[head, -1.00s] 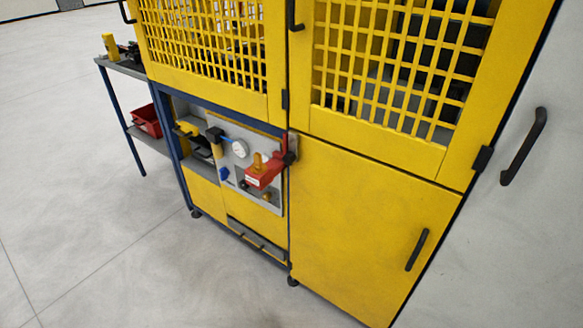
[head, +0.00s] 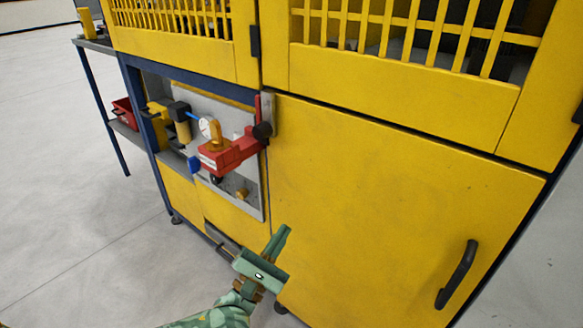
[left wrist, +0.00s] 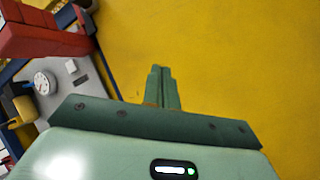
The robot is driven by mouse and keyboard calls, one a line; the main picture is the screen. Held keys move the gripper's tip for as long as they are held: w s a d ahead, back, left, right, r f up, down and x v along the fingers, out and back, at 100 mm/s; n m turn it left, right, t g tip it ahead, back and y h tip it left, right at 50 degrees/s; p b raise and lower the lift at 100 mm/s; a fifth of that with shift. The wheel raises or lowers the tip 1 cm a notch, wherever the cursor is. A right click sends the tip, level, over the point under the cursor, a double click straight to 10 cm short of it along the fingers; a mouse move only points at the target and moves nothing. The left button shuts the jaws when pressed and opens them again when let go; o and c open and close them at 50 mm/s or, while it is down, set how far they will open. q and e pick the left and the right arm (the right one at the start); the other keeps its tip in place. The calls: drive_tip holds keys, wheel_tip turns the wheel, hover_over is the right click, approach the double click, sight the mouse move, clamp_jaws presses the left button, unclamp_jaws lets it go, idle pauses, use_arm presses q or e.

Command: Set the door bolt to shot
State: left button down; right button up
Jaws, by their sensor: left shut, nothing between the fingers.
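A red block with a white label (head: 232,156), which looks like the door bolt, is on a grey panel left of the lower yellow door (head: 390,190). A dark knob (head: 263,131) and a red upright piece stand at its right end, by the door's edge. I cannot tell the bolt's setting. In the left wrist view the red block (left wrist: 45,38) shows at the upper left, partly cut off. My left gripper (head: 283,232) is shut and empty, below and right of the bolt, apart from it; its fingertips (left wrist: 162,72) point toward the yellow door. My right gripper is not in view.
A gauge (head: 209,127) and a brass knob (head: 242,194) are on the grey panel (head: 248,210). A black door handle (head: 457,274) juts out at the lower right. A side shelf with a red bin (head: 126,112) stands at the left. The floor before it is clear.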

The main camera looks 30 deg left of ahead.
sight(268, 112)
use_arm(q)
drive_tip(key=s+a+r+n+y, duration=0.1)
drive_tip(key=n+y, duration=0.3)
drive_tip(key=n, duration=0.5)
drive_tip(key=a+r+n+t+y, duration=0.1)
drive_tip(key=r+n+y, duration=0.3)
drive_tip(key=n, duration=0.5)
drive_tip(key=shift+s+a+r+n+y, duration=0.25)
drive_tip(key=shift+s+a+n+y, duration=0.15)
drive_tip(key=shift+a, duration=0.3)
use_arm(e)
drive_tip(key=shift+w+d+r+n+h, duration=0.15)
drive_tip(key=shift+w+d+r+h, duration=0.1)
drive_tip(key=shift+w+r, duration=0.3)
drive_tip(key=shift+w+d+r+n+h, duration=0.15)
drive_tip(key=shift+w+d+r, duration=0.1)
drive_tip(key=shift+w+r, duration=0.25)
use_arm(q)
drive_tip(key=shift+w, duration=0.1)
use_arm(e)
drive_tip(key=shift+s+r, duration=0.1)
